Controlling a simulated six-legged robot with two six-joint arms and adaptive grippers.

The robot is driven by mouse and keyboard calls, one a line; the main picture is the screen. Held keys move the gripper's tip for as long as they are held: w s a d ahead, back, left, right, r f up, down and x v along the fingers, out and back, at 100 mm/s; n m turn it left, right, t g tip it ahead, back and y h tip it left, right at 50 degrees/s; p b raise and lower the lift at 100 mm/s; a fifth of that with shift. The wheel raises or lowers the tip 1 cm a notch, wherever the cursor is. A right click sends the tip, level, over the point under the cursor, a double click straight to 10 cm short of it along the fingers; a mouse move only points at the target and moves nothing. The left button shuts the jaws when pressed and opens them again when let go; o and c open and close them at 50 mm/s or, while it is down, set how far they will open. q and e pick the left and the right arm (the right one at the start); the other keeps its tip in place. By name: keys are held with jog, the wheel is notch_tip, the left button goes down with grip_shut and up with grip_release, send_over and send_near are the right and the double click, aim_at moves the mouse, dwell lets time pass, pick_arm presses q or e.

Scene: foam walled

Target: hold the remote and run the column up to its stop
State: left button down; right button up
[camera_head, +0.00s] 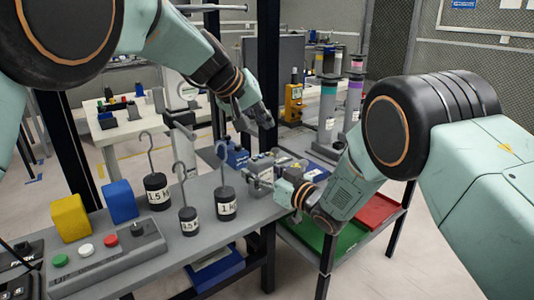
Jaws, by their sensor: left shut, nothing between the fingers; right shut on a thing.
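My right gripper (258,180) reaches in from the right, low over the far right end of the grey bench (160,220). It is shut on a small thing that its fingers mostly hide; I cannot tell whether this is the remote. My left gripper (262,116) hangs higher and farther back, shut and empty, apart from the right gripper. I cannot clearly identify the column from this view.
Hooked black weights (226,203), a yellow block (70,217), a blue block (121,201) and a button box (110,258) stand on the bench. Grey metal fixtures (262,163) sit close to my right gripper. Red (378,211) and green trays lie right.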

jog(key=o, duration=1.3)
jog(key=shift+o, duration=0.2)
jog(key=shift+s+d, duration=0.1)
jog(key=v, duration=1.1)
jog(key=shift+s+d, duration=0.25)
jog(key=shift+s, duration=0.05)
